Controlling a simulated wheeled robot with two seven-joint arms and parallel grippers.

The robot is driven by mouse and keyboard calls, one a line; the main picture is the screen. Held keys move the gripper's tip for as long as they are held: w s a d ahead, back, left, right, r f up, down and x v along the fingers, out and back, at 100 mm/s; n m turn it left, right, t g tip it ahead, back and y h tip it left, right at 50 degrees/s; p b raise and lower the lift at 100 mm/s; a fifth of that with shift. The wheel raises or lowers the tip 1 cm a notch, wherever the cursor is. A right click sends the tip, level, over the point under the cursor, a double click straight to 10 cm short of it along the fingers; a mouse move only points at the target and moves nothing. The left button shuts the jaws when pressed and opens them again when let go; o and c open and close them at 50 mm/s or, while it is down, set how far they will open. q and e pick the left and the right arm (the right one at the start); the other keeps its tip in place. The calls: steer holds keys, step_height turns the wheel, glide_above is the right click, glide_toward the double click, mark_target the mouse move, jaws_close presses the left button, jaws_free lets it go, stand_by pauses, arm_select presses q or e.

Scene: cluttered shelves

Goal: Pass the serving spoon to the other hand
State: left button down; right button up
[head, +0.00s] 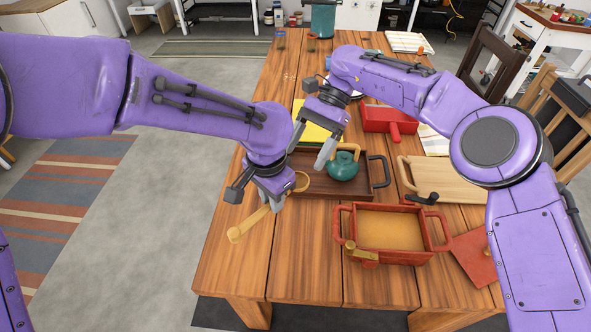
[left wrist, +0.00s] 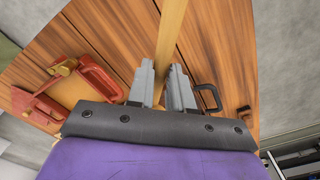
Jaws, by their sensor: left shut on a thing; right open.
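The serving spoon (head: 252,222) is light wood-coloured and slants in the head view. Its thick end points to the lower left, and a rounded end shows on the other side of the gripper. My left gripper (head: 275,203) is shut on it above the table's left part. In the left wrist view, the spoon's shaft (left wrist: 173,30) runs up from between the fingers (left wrist: 168,85). My right gripper (head: 311,146) is open and empty, with its fingers pointing down, above and to the right of the left gripper. Part of the spoon is hidden by the left gripper.
A teal teapot (head: 343,168) stands on a brown tray (head: 377,190) close to both grippers. A red pan (head: 432,255) sits nearer, with a cutting board (head: 455,172) behind it. A red box (head: 380,112) is farther back. The table's front left (head: 240,270) is clear.

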steer(key=x, duration=0.8)
steer(key=shift+s+f, duration=0.1)
steer(key=shift+s, duration=0.05)
steer(key=shift+c, duration=0.2)
steer(key=c, duration=0.8)
arm_select(q)
steer(key=c, duration=0.9)
jaws_free()
arm_select(e)
steer(key=shift+a, duration=0.1)
